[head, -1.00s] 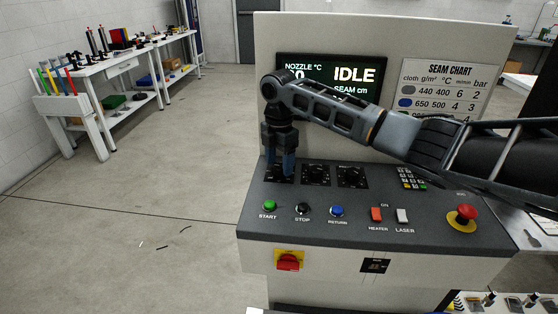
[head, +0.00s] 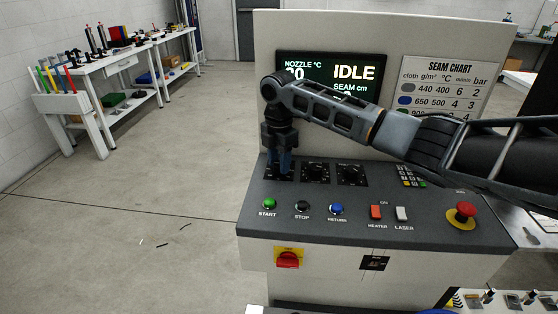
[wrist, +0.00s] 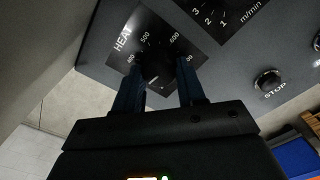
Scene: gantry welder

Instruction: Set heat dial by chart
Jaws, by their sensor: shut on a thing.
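The heat dial (wrist: 157,62) is a dark knob on a black plate marked HEAT, with 500, 600 and other numbers around it, in the wrist view. My gripper (wrist: 160,80) is shut on this knob, one blue finger on each side. In the head view my gripper (head: 279,168) reaches down onto the leftmost of three dials and hides most of it. The dial's pointer is too dark to read. The seam chart (head: 445,85) lists 440 400 6 2 and 650 500 4 3; its lower row is partly hidden by my arm. The screen (head: 350,72) reads IDLE.
Two more dials (head: 316,173) (head: 351,174) sit to the right. Below are the green start (head: 269,204), black stop (head: 302,207) and blue return (head: 337,211) buttons, heater (head: 376,213) and laser (head: 402,215) switches, and a red emergency button (head: 465,210). Floor at left is mostly clear.

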